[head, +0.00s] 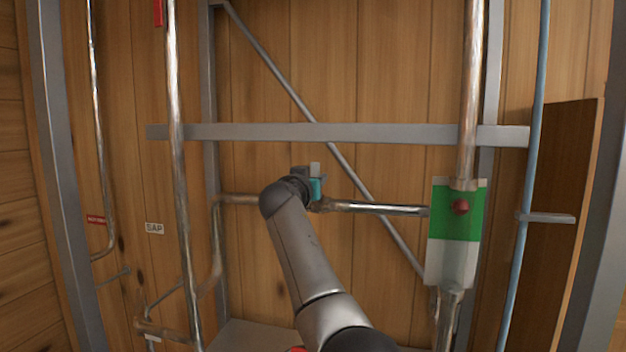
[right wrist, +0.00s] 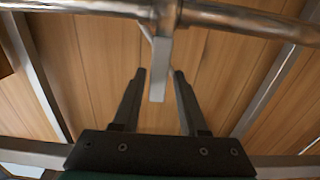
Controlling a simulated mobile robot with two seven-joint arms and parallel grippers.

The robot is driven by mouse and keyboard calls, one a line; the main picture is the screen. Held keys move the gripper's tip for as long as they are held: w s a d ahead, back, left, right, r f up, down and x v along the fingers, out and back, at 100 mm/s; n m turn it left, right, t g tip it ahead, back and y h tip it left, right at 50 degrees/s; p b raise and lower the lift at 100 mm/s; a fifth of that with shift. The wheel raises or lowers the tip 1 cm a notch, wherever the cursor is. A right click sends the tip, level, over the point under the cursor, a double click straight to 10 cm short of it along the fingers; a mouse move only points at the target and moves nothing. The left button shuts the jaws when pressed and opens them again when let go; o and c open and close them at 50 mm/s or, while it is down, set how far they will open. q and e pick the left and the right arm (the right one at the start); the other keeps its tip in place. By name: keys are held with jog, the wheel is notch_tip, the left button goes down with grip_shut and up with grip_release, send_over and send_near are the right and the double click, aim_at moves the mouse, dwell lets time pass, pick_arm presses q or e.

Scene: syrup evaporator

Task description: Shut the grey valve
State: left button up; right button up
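The grey valve's lever (right wrist: 160,72) shows in the right wrist view. It hangs from a fitting on a metal pipe and stands crosswise to that pipe. My right gripper (right wrist: 159,73) is open, with one dark finger on each side of the lever. A gap shows between the lever and each finger, so it is not gripped. In the head view my right gripper (head: 315,176) is at the horizontal pipe (head: 375,208), and my wrist hides most of the valve there. My left gripper is not in view.
A green and white box (head: 453,255) with a red knob (head: 460,206) stands to the right on a vertical pipe. A grey crossbar (head: 400,134) and a diagonal brace (head: 270,75) run behind the arm.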

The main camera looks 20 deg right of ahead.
jog(key=shift+o, duration=0.9)
jog(key=b+v, duration=0.5)
jog(key=v, duration=1)
jog(key=shift+s+a, duration=0.1)
